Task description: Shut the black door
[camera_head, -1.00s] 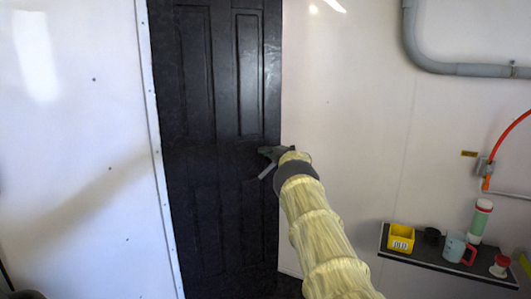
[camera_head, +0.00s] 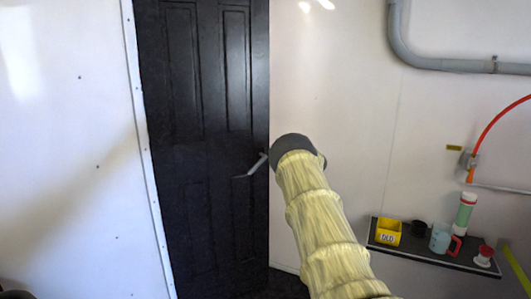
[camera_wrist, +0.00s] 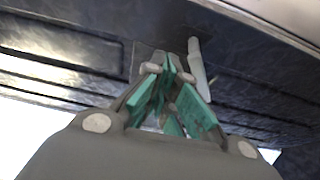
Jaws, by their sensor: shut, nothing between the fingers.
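The black panelled door (camera_head: 205,150) stands left of centre in the head view, beside a white frame strip on its left. Its silver lever handle (camera_head: 252,166) is near the right edge. From this angle I cannot tell how far the door stands open. My arm reaches up toward the handle side; its dark wrist hides my gripper in the head view. In the wrist view my gripper (camera_wrist: 168,65) has its green-padded fingers shut and empty, pointing at the dark door surface (camera_wrist: 70,55). The handle (camera_wrist: 197,65) lies just right of the fingertips. Contact is unclear.
A black shelf (camera_head: 425,258) on the right wall holds a yellow box (camera_head: 388,233), a blue-grey mug (camera_head: 440,239), a green-and-white bottle (camera_head: 465,212) and small items. A grey pipe (camera_head: 440,63) and a red hose (camera_head: 497,122) run above. The wall between door and shelf is bare.

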